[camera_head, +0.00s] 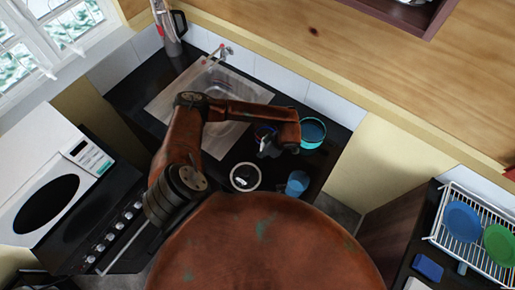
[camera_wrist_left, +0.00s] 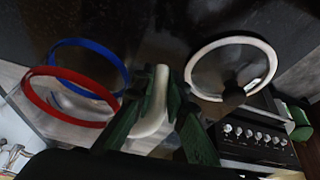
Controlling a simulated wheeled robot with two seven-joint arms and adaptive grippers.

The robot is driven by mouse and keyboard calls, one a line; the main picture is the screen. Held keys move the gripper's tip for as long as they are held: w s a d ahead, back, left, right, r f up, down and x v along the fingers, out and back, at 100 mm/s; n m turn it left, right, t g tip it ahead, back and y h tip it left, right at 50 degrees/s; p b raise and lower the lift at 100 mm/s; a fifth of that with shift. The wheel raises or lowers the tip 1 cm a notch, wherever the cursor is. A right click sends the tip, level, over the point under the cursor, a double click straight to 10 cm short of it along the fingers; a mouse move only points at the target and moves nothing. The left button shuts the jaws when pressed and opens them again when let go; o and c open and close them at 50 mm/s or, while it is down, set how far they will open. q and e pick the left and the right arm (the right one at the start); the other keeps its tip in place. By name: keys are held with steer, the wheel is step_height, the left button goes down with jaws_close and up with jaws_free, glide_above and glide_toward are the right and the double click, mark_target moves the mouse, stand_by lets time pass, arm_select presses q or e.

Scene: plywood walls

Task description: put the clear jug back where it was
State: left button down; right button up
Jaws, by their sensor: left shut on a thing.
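The clear jug (camera_wrist_left: 75,75) is see-through with a red ring and a blue ring, and a pale handle. It shows at the left of the left wrist view. My left gripper (camera_wrist_left: 155,112) is shut on the pale handle, with its green fingers on both sides of it. In the head view the jug (camera_head: 264,132) is small and partly hidden by my left gripper (camera_head: 267,150), over the dark counter right of the sink. Whether the jug touches the counter I cannot tell. My right gripper is in neither view.
A teal-rimmed pot (camera_head: 312,132) stands close right of the jug. A round glass lid (camera_head: 245,177) and a blue cup (camera_head: 297,184) are nearer on the counter. The sink (camera_head: 230,85) lies beyond my arm. A dish rack (camera_head: 480,235) stands at the right.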

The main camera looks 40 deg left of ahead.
arm_select(q)
steer(key=shift+f, duration=0.25)
steer(key=shift+d, duration=0.15)
steer(key=shift+d+f+b, duration=0.25)
steer(key=shift+f+b, duration=0.1)
steer(key=shift+b, duration=0.1)
steer(key=c, duration=1.9)
jaws_free()
steer(key=shift+c, duration=0.2)
steer(key=shift+a, duration=0.15)
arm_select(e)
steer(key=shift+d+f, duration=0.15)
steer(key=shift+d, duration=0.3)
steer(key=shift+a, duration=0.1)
